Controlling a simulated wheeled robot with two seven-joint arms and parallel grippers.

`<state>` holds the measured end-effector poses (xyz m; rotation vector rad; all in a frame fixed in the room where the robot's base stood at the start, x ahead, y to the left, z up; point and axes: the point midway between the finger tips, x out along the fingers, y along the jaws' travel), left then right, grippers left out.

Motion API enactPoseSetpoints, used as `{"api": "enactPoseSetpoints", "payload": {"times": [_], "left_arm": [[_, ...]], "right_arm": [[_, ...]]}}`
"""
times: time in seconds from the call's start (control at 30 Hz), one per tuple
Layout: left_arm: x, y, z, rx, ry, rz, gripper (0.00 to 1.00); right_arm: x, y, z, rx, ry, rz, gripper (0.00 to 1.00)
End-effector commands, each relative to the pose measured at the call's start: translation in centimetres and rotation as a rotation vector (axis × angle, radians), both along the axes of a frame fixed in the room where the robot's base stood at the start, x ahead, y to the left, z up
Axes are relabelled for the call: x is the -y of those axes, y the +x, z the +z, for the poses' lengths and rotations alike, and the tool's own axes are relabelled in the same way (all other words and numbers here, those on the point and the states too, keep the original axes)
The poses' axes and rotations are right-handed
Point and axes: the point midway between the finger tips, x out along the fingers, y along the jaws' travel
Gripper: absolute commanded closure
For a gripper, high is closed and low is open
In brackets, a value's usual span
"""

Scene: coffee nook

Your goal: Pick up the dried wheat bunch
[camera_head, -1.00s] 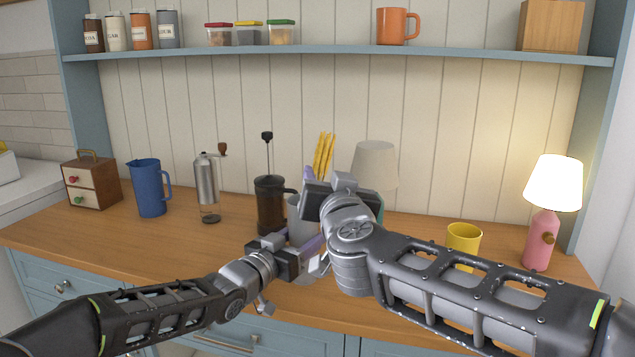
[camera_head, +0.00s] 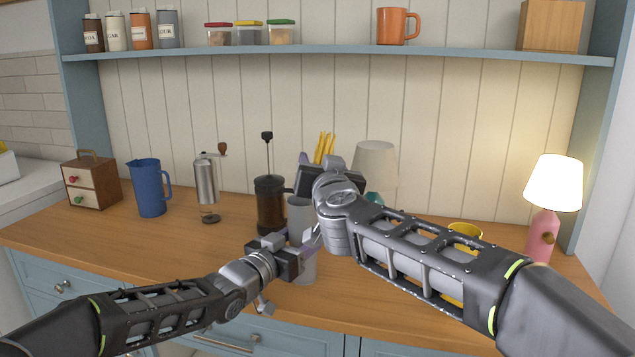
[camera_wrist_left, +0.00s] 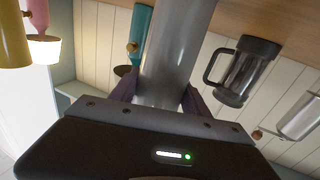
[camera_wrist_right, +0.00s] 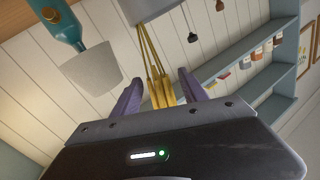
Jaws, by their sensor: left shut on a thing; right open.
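The dried wheat bunch (camera_head: 325,146), with yellow ears, stands in a tall grey vase (camera_head: 301,212). My right gripper (camera_wrist_right: 158,82) is open, and in the right wrist view the wheat (camera_wrist_right: 157,88) shows between its purple fingers. Whether they touch it I cannot tell. In the head view my right wrist hides the lower ears and stems. My left gripper (camera_head: 292,248) is shut on the grey vase, which fills the space between its fingers in the left wrist view (camera_wrist_left: 172,65). The vase looks upright in the head view.
A French press (camera_head: 270,205) stands close left of the vase, with a grinder (camera_head: 207,185) and blue pitcher (camera_head: 150,190) farther left. A grey-shaded lamp (camera_head: 375,163) stands right behind my right wrist. A yellow mug (camera_head: 466,232) is partly behind my right arm; a pink lamp (camera_head: 541,235) is beyond.

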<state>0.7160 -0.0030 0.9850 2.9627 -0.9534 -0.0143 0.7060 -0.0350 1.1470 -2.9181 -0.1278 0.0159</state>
Motion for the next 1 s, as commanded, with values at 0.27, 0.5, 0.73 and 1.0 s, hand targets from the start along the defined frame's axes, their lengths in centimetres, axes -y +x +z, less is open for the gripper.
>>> {"api": "enactPoseSetpoints", "payload": {"times": [0.27,0.5,0.73,1.0], "left_arm": [[-0.01,0.01,-0.05,-0.001,0.001,0.000,0.96],[-0.01,0.01,-0.05,-0.001,0.000,0.000,0.96],[-0.01,0.01,-0.06,-0.001,0.000,0.000,0.96],[-0.01,0.00,-0.06,-0.001,0.000,0.000,0.96]], "right_arm": [[-0.02,0.15,0.03,0.001,0.000,0.000,0.49],[-0.02,0.13,0.04,0.001,0.000,0.001,0.49],[-0.02,0.13,0.03,0.001,0.000,0.001,0.60],[-0.02,0.13,0.03,0.001,0.000,0.000,0.82]]}}
